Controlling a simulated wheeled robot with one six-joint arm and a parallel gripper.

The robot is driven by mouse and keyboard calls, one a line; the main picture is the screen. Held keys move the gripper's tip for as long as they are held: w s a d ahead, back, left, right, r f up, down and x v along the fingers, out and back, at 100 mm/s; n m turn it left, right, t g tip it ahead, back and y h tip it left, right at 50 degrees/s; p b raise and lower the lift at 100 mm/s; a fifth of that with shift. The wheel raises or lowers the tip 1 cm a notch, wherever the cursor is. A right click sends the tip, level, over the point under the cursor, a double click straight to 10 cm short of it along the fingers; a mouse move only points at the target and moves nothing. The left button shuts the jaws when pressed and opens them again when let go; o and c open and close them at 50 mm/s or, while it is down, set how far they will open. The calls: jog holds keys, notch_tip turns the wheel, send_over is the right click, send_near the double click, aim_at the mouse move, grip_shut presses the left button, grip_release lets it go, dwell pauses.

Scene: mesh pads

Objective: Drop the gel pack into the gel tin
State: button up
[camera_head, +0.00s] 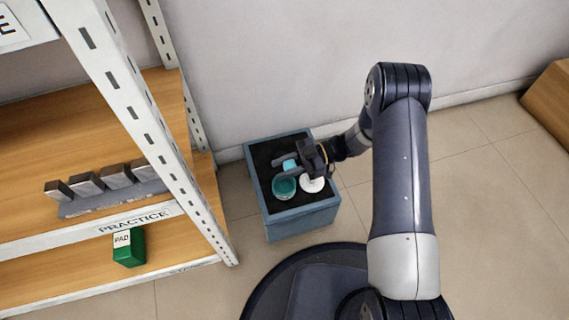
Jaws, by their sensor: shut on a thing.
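My gripper (287,167) is over the blue box, with its fingers pointing left. It is shut on a small light-blue pack (290,164), which I take to be the gel pack. A round teal tin (284,189), probably the gel tin, stands on the box's dark top just below the gripper in the picture. One finger passes close to the tin's far rim. The pack appears above and apart from the tin, though the height between them is hard to judge. Part of the pack is hidden by the fingers.
The blue box (302,219) also bears a round white item (312,185) right of the tin. A shelf rack (158,135) stands left, with several dark blocks (88,183) and a green box marked PAD (130,248). A wooden box (550,103) is far right.

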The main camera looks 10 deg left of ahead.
notch_tip(320, 180, down, 4)
jog(key=shift+r+b, duration=0.15)
jog(key=shift+b, duration=0.4)
jog(key=o, duration=1.1)
jog(key=shift+c, duration=0.2)
jog(key=p+v, duration=0.3)
jog(key=v, duration=0.7)
jog(key=shift+w+d, duration=0.2)
jog(key=shift+d, duration=0.15)
